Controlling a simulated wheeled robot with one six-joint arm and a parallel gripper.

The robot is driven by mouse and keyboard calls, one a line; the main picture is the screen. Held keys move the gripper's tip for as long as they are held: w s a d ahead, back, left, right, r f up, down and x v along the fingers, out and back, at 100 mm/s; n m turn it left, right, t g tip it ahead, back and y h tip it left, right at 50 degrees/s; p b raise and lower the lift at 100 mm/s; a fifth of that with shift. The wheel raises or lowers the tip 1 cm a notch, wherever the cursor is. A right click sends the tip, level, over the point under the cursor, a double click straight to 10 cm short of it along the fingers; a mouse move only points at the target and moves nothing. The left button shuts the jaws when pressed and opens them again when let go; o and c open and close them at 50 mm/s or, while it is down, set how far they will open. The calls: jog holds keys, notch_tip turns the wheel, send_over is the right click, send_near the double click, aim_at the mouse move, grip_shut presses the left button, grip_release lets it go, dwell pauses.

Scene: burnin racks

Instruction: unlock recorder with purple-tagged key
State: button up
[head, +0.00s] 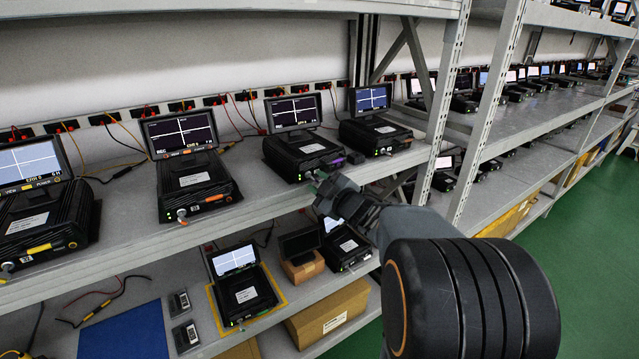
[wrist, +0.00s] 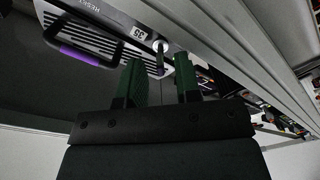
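A black recorder (head: 305,152) with a lit screen stands on the upper shelf. A purple strip (head: 356,158) shows at its right side in the head view, and a purple strip (wrist: 80,56) also shows on the recorder (wrist: 95,25) in the wrist view. A round silver lock (wrist: 160,46) sits on its front edge, with a thin dark piece, perhaps a key, pointing from it towards my gripper. My gripper (wrist: 159,82) has its green fingers apart, one on each side of that piece. In the head view my gripper (head: 318,182) is at the recorder's front.
More recorders stand along the upper shelf (head: 110,238), one with an orange strip (head: 219,150) and one with yellow (head: 40,248). Green floor (head: 590,220) is clear.

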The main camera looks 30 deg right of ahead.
jog(key=shift+w, duration=0.15)
grip_shut()
jog(key=shift+m, duration=0.3)
dwell(0.3)
jog(key=m+p, duration=0.2)
jog(key=m, duration=0.1)
jog(key=shift+r, duration=0.1)
jog(key=m+p, duration=0.3)
jog(key=m, duration=0.2)
jog(key=shift+a, duration=0.1)
jog(key=m+p, duration=0.2)
jog(key=m, duration=0.2)
jog(key=shift+m, duration=0.4)
jog(key=shift+m+p, duration=1.3)
jog(key=shift+m, duration=1)
